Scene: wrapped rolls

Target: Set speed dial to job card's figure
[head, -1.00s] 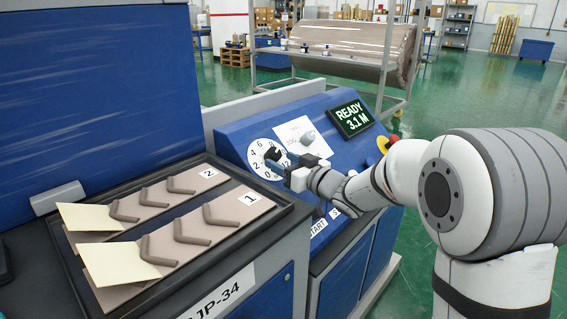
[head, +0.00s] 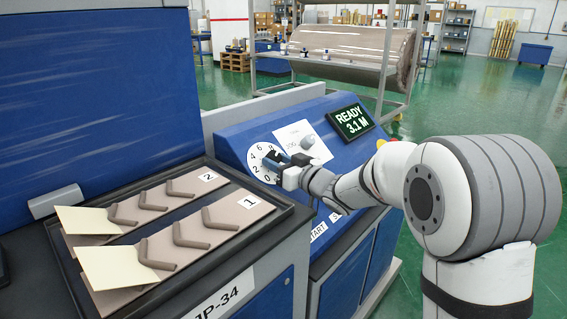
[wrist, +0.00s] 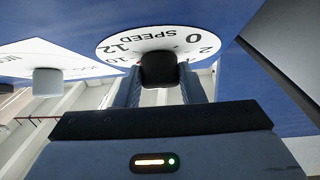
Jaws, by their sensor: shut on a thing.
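The speed dial (head: 258,152) is a round white plate with black figures on the blue sloped panel. Its black knob (wrist: 160,70) sits between my gripper's two fingers (wrist: 163,88) in the wrist view, which are shut on it. In the head view my gripper (head: 281,159) covers the right part of the dial. The wrist view shows SPEED, 0, 2 and 12 on the dial plate (wrist: 140,47); where the knob points cannot be read. Two blank-looking cream cards, one (head: 88,219) behind the other (head: 118,268), lie on the tray; no figure is legible on them.
A second, grey knob (head: 307,142) on a white plate is close to my gripper. A display (head: 351,120) reads READY 3.1 M. The black tray (head: 262,228) holds boards labelled 1 and 2 with bent brown pieces.

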